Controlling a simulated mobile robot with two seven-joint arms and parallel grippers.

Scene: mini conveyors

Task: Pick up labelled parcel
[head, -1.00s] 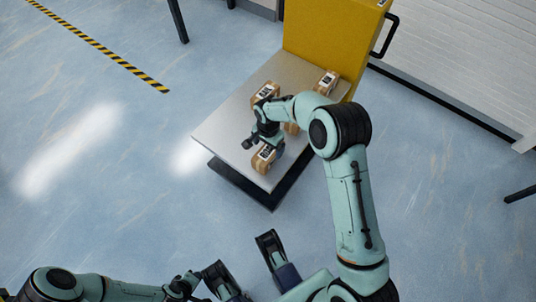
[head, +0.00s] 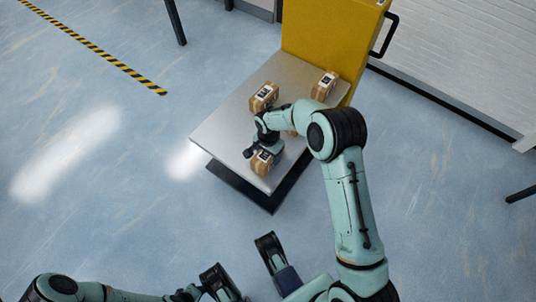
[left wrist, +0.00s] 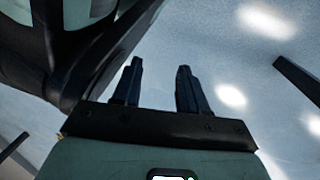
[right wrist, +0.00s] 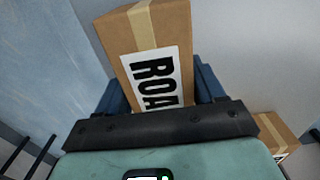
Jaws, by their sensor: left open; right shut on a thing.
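A brown cardboard parcel (head: 261,163) with a white label is near the front corner of the metal platform. In the right wrist view the same parcel (right wrist: 150,40) shows a tan tape strip and a label with large black letters reading "ROA"; the rest is hidden by the gripper. My right gripper (head: 264,151) is shut on this parcel, with blue fingers at both its sides (right wrist: 160,90). I cannot tell whether the parcel touches the platform. My left gripper (left wrist: 158,80) is open and empty, over the floor.
The platform (head: 222,130) belongs to a cart with a yellow back panel (head: 315,50) and a black handle. Other parcels stand at the left (head: 263,96) and back right (head: 325,85); another (right wrist: 275,130) is close beside my right gripper. The floor left of the cart is clear.

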